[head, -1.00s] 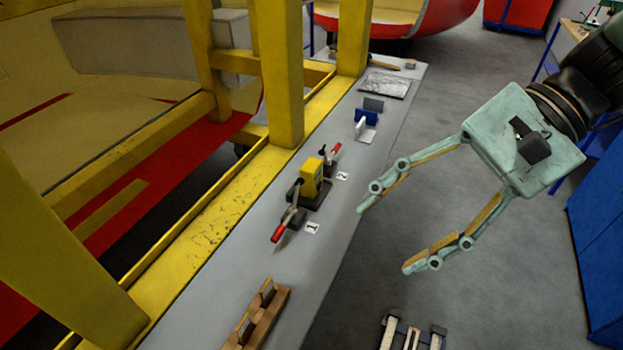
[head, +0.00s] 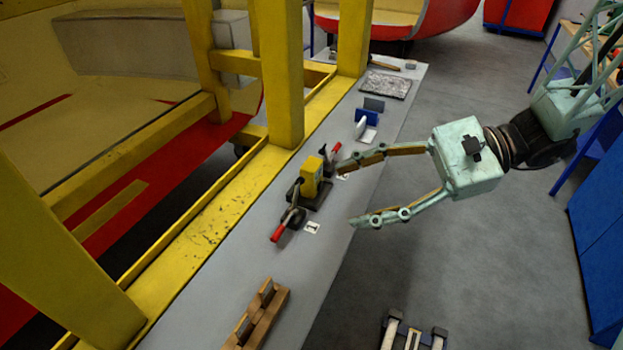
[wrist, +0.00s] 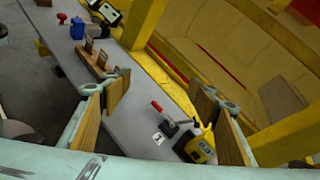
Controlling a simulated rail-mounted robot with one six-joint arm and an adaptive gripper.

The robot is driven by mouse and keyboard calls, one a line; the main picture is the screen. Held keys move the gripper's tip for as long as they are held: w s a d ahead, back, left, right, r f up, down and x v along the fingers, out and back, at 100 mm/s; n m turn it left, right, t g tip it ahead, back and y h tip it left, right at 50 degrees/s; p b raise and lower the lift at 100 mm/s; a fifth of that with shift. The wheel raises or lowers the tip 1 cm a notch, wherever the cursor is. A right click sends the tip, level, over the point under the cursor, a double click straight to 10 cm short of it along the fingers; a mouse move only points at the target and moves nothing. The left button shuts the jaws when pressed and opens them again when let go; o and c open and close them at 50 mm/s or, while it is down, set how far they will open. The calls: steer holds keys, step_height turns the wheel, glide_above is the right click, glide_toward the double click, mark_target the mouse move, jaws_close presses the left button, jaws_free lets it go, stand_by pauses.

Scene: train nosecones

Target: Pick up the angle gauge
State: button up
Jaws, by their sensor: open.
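A small yellow and black device, which looks like the angle gauge (head: 311,178), stands on the grey bench between two red-handled clamps. It also shows in the wrist view, low and right of centre, as a yellow box with a small bluish face (wrist: 202,149), partly cut by my right-hand finger. My gripper (head: 348,195) is open and empty. In the head view its fingertips are just right of the device, over the bench edge and apart from it. In the wrist view both fingers (wrist: 160,85) stand wide apart with bench between them.
The red-handled clamps (head: 276,230) flank the device closely. A yellow frame post (head: 280,75) and rail run along the bench's left side. A wooden holder (head: 258,315) is nearer, and a blue stand (head: 366,117) farther along.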

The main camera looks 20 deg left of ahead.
steer(key=w+a+f+m+t+y, duration=0.2)
steer(key=w+f+m+y, duration=0.15)
steer(key=w+f, duration=0.45)
steer(key=m+t+y+b, duration=0.1)
steer(key=m+t, duration=0.4)
steer(key=m, duration=0.2)
glide_toward(319, 178)
steer(key=shift+s+d, duration=0.3)
steer(key=shift+d, duration=0.45)
steer(key=shift+a, duration=0.2)
steer(key=shift+w+a+b, duration=0.2)
steer(key=shift+w+a, duration=0.05)
steer(key=shift+a, duration=1.1)
steer(key=shift+w+a+b, duration=0.2)
steer(key=shift+a+b, duration=0.05)
steer(key=shift+a, duration=1.1)
steer(key=shift+w+a+b, duration=0.2)
steer(key=shift+w+a, duration=0.05)
steer(key=shift+a, duration=1.1)
steer(key=shift+a, duration=0.1)
steer(key=shift+w+a+r+b, duration=0.1)
steer(key=shift+w+a+b, duration=0.1)
steer(key=shift+a, duration=0.65)
steer(key=shift+w+a+b, duration=0.1)
steer(key=shift+a+b, duration=0.05)
steer(key=shift+a, duration=0.65)
steer(key=shift+w+a+b, duration=0.15)
steer(key=shift+a+b, duration=0.05)
steer(key=shift+a, duration=0.65)
steer(key=c, duration=1.2)
